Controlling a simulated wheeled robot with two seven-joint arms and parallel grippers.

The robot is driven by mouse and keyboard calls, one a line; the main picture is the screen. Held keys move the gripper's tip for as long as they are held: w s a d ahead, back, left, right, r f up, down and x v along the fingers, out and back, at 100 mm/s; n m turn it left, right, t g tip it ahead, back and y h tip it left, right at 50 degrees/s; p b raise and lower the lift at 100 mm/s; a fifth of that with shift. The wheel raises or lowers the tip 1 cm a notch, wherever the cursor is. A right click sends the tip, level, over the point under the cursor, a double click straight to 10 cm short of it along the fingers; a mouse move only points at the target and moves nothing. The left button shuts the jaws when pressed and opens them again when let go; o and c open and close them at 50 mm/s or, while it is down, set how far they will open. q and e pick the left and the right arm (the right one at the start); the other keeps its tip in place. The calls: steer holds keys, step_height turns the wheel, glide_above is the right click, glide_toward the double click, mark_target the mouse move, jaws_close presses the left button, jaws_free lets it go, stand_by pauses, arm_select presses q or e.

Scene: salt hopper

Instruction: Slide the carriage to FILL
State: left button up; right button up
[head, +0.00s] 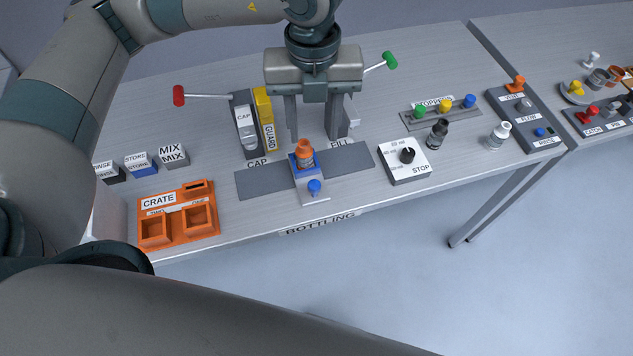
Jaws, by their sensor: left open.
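The carriage (313,196) is a small slide with a blue holder and a pale front plate carrying a blue knob (315,186). It sits near the middle of a dark grey track (262,182), between the CAP and FILL labels (341,144). An orange bottle (305,154) stands upright in its holder. My left gripper (314,138) is open, fingers pointing down, above and behind the bottle; I see nothing between the fingers. It partly hides the FILL station (352,108). My right gripper is not in view.
The CAP station (243,120) with a red-knobbed lever (179,95) and a yellow guard (265,115) stand left of my gripper. A green-knobbed lever (390,60) is at right. An orange crate (181,239) lies front left; a STOP dial box (407,175) is right of the track.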

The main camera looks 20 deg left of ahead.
mark_target(314, 184)
arm_select(q)
step_height(314, 184, down, 16)
steer(key=p, duration=0.5)
steer(key=shift+f+p, duration=0.3)
steer(key=shift+f, duration=0.45)
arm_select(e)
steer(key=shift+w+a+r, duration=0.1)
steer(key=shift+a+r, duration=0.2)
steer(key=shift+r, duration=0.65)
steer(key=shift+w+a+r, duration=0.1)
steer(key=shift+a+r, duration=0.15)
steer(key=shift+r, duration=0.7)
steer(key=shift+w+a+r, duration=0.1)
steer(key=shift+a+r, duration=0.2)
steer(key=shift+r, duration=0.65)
